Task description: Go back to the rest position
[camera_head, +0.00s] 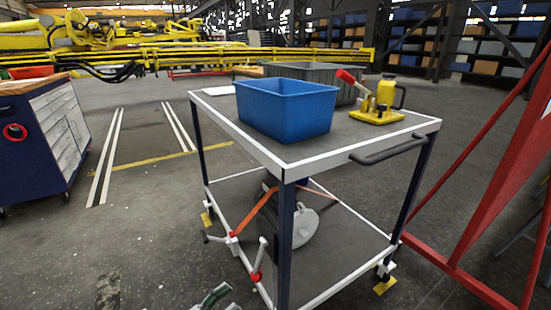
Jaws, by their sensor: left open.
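My left gripper (217,296) shows at the bottom edge of the head view, left of the middle, partly cut off by the frame. Its fingers are apart and I see nothing between them. It appears low in the picture, in front of the cart's (300,163) near side and apart from it. My right gripper is not in view.
The cart carries a blue bin (287,108), a grey bin (338,74) and a yellow hand pump (376,108) with a red-tipped lever. A blue tool cabinet (30,150) stands left, a red frame (487,190) right. The floor between cabinet and cart is open.

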